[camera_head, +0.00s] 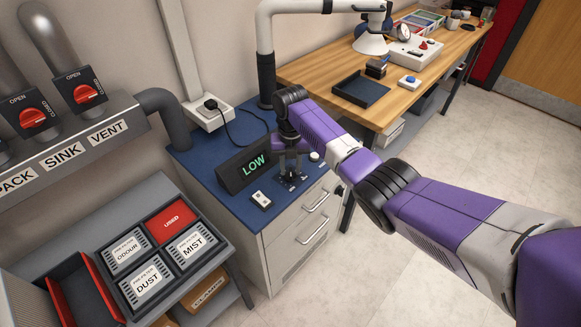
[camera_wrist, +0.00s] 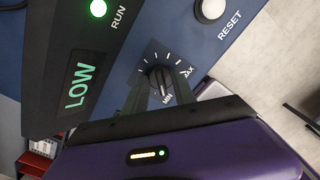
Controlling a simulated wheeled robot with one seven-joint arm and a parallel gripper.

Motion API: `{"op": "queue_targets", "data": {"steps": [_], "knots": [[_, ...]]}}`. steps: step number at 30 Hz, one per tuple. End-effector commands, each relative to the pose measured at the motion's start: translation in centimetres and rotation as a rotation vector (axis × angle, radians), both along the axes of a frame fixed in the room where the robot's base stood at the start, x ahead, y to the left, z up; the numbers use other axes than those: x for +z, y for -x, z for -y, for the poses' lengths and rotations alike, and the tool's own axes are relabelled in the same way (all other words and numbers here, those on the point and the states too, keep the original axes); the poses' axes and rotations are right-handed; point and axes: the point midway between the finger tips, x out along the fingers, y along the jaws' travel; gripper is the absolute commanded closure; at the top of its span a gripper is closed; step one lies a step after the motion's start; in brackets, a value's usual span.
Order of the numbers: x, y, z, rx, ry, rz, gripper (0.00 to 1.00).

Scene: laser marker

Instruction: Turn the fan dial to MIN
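The fan dial (camera_wrist: 160,79) is a small black knob in the wrist view, ringed by white tick marks with MIN and MAX lettering. A pale pointer line on it appears to face down the picture, toward the MIN lettering. My gripper (camera_wrist: 160,88) reaches in from below with its two dark fingers apart, one on each side of the knob. Whether they touch it is unclear. In the head view my gripper (camera_head: 290,172) points down over the blue cabinet top and largely hides the dial. The black display (camera_head: 247,168) reads LOW in green.
A white RESET button (camera_wrist: 209,10) and a green RUN light (camera_wrist: 98,8) are near the dial. A switch box (camera_head: 261,200) lies in front of the display. A filter tray (camera_head: 195,213) stands left, a wooden bench (camera_head: 440,50) right.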

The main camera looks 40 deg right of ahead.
Motion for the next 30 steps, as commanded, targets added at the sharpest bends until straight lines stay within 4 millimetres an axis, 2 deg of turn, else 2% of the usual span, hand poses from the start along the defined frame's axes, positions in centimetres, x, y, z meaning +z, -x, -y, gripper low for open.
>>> {"op": "queue_targets", "data": {"steps": [4, 7, 15, 19, 24, 30], "knots": [[0.2, 0.0, 0.0, -0.001, 0.001, 0.001, 0.68], [1.1, -0.1, 0.1, -0.001, 0.001, 0.002, 0.68], [5.4, 0.0, 0.1, 0.0, 0.001, 0.003, 0.68], [7.0, 0.0, 0.0, 0.0, 0.001, 0.002, 0.68], [7.8, 0.0, 0.0, 0.0, 0.0, 0.0, 0.68], [7.8, 0.0, 0.0, 0.0, 0.0, 0.0, 0.68]]}}
